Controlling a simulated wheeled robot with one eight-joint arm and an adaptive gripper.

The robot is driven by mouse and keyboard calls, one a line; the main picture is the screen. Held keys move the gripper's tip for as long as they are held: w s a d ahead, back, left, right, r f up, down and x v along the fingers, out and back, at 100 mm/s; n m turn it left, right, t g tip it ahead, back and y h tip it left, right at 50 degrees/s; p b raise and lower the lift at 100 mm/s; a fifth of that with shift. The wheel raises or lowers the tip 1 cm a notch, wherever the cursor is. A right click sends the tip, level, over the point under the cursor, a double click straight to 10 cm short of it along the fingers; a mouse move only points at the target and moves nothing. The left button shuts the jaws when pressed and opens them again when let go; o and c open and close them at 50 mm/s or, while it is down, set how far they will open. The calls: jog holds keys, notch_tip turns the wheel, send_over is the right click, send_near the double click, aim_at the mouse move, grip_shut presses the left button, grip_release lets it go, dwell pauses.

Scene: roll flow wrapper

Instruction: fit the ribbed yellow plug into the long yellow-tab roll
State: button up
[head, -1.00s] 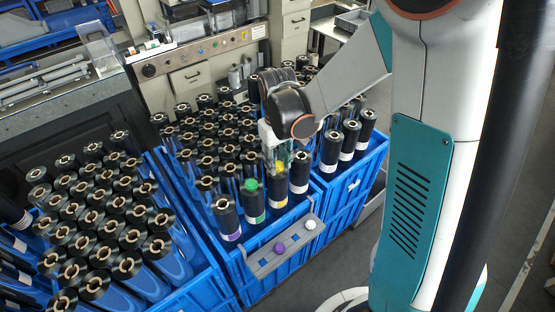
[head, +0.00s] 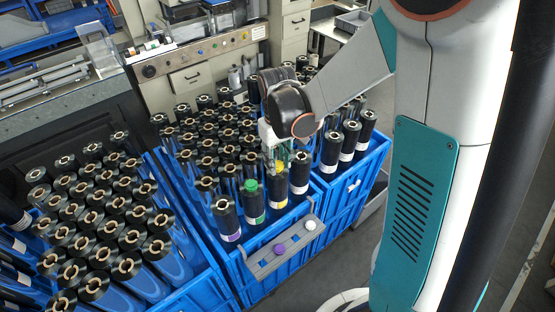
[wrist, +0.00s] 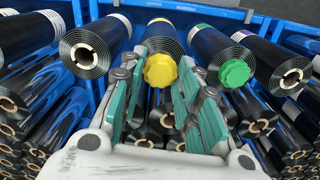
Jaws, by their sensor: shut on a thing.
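The ribbed yellow plug (wrist: 160,70) is between the two fingers of my gripper (wrist: 160,80), which is shut on it. In the wrist view the plug lies over the end of the long yellow-tab roll (wrist: 164,35) and hides its core. I cannot tell how deep the plug sits. In the head view my gripper (head: 278,160) is above the front row of the crate, with the yellow plug (head: 279,166) at the top of the yellow-tab roll (head: 278,188).
A green plug (head: 250,184) sits in the neighbouring green-tab roll (head: 254,207). A white-tab roll (head: 299,175) stands close on the other side. Rolls crowd behind.

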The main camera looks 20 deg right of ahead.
aim_at(278, 163)
jog(key=shift+r, duration=0.7)
dwell(1.2)
jog(key=shift+r+p, duration=0.35)
jog(key=shift+p, duration=0.05)
jog(key=shift+r, duration=0.35)
dwell(0.9)
jog(key=o, duration=0.4)
jog(key=shift+o, duration=0.2)
notch_tip(278, 163, up, 11)
jog(key=p, duration=0.7)
dwell(0.4)
